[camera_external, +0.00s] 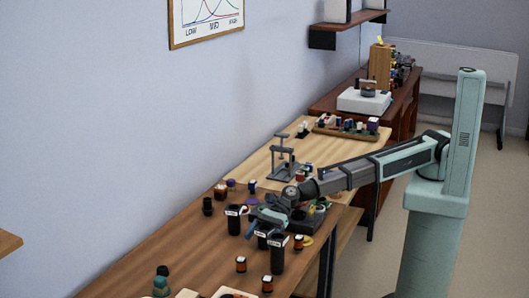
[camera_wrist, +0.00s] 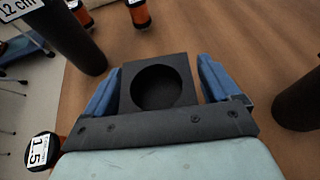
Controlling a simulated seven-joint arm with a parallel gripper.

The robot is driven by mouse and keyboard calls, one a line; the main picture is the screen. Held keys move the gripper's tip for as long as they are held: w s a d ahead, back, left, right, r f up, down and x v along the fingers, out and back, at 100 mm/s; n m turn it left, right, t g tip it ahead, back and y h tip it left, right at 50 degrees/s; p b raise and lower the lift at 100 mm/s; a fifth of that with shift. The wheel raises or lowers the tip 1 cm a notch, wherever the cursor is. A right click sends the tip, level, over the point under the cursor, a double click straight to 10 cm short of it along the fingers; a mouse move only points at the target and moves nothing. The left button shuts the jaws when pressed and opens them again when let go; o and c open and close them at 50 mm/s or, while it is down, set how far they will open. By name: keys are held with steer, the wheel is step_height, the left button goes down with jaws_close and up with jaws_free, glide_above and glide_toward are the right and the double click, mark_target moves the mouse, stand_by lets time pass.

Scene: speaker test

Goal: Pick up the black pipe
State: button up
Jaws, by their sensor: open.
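Several upright black pipes with white labels stand on the wooden table: one at the left (camera_external: 233,220), one under my gripper (camera_external: 262,240), and one at the front (camera_external: 277,256). My gripper (camera_external: 268,215) is open, low over this group. In the wrist view, its blue fingers (camera_wrist: 160,80) stand on either side of a black square-faced piece with a round opening (camera_wrist: 186,72). I cannot tell whether they touch it, or which pipe it belongs to. A dark pipe labelled 12 cm (camera_wrist: 75,38) is at the upper left, and another dark cylinder (camera_wrist: 299,101) is at the right edge.
Orange-and-black spools stand close by, one labelled 1.5 (camera_wrist: 42,150) and one at the top (camera_wrist: 138,12). Other spools (camera_external: 241,264) sit at the table's front. A grey stand (camera_external: 284,165) is behind my gripper. Bare wood (camera_external: 180,245) lies to the left.

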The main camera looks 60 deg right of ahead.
steer(key=c, duration=1.1)
steer(key=shift+o, duration=0.2)
step_height(320, 180, up, 10)
